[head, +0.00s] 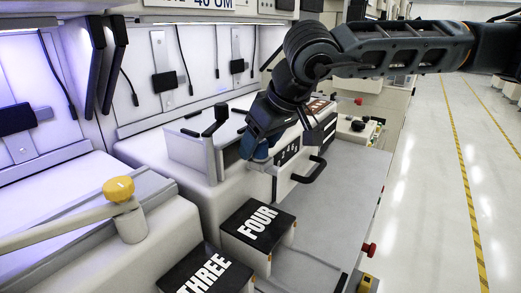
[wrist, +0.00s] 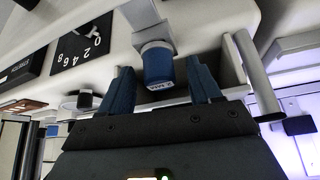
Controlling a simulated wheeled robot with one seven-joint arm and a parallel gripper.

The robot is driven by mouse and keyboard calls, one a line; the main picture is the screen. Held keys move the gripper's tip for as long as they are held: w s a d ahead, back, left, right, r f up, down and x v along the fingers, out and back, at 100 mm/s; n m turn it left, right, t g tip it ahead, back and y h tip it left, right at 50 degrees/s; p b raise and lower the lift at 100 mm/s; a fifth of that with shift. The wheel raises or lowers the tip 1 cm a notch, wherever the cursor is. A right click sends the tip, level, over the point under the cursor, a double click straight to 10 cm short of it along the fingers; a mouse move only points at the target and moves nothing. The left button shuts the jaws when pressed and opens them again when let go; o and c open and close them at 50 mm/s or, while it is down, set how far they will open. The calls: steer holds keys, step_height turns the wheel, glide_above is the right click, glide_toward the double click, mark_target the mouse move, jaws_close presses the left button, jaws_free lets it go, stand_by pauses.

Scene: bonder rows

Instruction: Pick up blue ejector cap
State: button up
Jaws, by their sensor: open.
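The blue ejector cap (wrist: 158,66) is a short blue cylinder with small white lettering on its face, on the end of a pale metal post in the wrist view. My gripper (wrist: 161,82) is open, with one dark blue finger on each side of the cap. Gaps show between the cap and both fingers, so it is not gripped. In the head view my gripper (head: 259,150) points down at the pale machine, beside the numbered panel. The cap cannot be told apart from my fingers there.
Black-topped blocks marked FOUR (head: 258,226) and THREE (head: 207,271) stand in front. A yellow-capped knob (head: 119,189) on a lever is at left. A black handle (head: 307,171) sticks out near my gripper. The grey bench top (head: 330,215) at right is mostly bare.

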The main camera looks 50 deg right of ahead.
steer(key=c, duration=1.1)
steer(key=shift+r, duration=0.15)
